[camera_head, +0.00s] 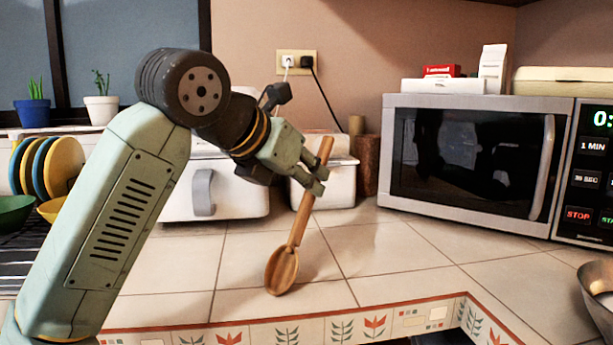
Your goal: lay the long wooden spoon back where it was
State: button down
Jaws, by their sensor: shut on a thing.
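The long wooden spoon (299,228) is in the middle of the head view, tilted, with its bowl (281,271) low and its handle pointing up and slightly right. My gripper (316,180) is shut on the upper part of the handle. The bowl end appears near the tiled counter (400,264); I cannot tell whether it touches the tiles.
A microwave (470,160) stands at the right, with a metal bowl (597,290) at the right edge. White containers (338,186) and a brown cylinder (367,165) stand behind my gripper. A rack with colored plates (64,163) is at the left. Counter tiles around the spoon are clear.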

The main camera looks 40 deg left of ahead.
jog(key=c, duration=1.5)
grip_release()
jog(key=shift+r, duration=0.1)
jog(key=v, duration=1.2)
jog(key=shift+p, duration=0.4)
jog(key=shift+s, duration=0.1)
